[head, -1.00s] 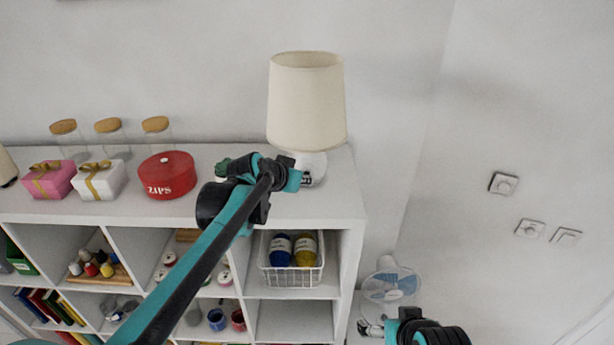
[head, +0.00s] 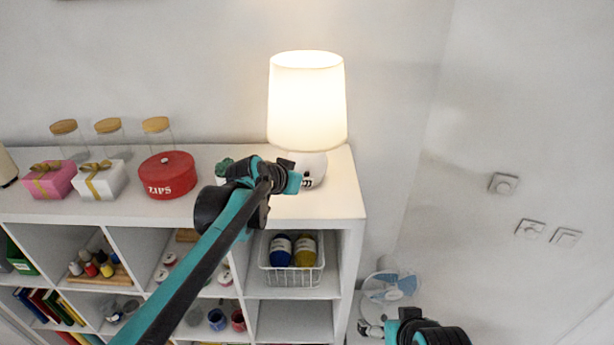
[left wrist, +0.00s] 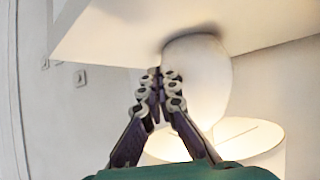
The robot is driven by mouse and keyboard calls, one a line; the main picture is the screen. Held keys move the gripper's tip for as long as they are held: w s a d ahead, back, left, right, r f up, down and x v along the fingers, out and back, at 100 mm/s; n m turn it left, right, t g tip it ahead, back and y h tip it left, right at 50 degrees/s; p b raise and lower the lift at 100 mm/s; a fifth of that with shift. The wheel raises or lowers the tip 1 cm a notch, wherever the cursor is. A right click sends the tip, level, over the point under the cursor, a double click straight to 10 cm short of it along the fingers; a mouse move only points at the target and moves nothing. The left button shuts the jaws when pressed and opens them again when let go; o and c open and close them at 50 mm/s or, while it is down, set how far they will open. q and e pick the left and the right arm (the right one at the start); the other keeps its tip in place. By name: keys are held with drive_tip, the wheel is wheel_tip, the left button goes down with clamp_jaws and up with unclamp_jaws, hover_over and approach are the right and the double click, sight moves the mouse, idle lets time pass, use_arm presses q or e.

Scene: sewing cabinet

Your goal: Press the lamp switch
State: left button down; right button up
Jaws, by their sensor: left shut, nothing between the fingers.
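The table lamp has a cream shade (head: 307,105), glowing, and a rounded white base (head: 317,165) on the right end of the cabinet top. My left gripper (head: 304,180) is at the front of the base. In the left wrist view, where the lamp appears upside down, its fingers (left wrist: 161,73) are shut and empty, with the tips against or very close to the base (left wrist: 205,75). The lamp switch cannot be made out; the fingers may cover it. My right gripper (head: 370,328) is low in the head view, away from the lamp; its jaw state is unclear.
On the white cabinet (head: 348,205) stand a red tin (head: 167,176), gift boxes (head: 101,182) and glass jars with cork lids (head: 110,135), left of the lamp. A fan (head: 390,288) is right of the cabinet. Switches (head: 503,184) are on the right wall.

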use_arm(q)
drive_tip(key=shift+s, duration=0.25)
drive_tip(key=s, duration=0.4)
drive_tip(key=shift+s, duration=0.75)
